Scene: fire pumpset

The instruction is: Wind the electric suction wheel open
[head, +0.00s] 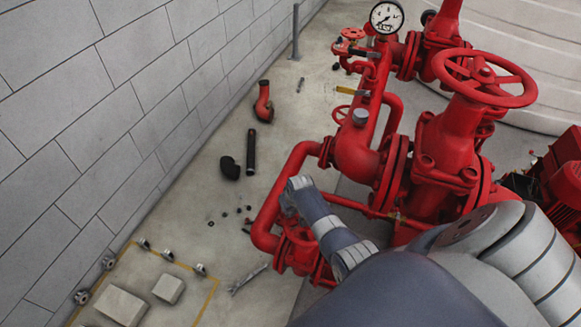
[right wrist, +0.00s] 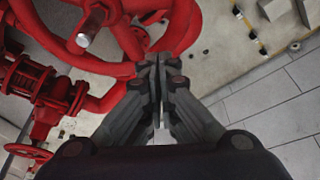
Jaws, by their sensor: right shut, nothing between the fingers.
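My right gripper (right wrist: 157,62) is shut and empty in the right wrist view. Its fingertips are at the near rim of a red handwheel (right wrist: 130,40); I cannot tell whether they touch it. The wheel has thick spokes and a shiny spindle end (right wrist: 83,40), and its far side is cut off by the frame. In the head view my right arm reaches over the red pipework, and its fingers cannot be made out. A large red handwheel (head: 484,78) tops a valve at upper right there. No label shows which wheel is the electric suction one. My left gripper is not in view.
Red pipes (head: 358,150) and a pressure gauge (head: 387,17) stand around my arm. A smaller red wheel (right wrist: 28,152) shows at lower left in the wrist view. Loose fittings lie on the floor, including a black pipe (head: 251,152). A grey block wall (head: 110,110) bounds the left.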

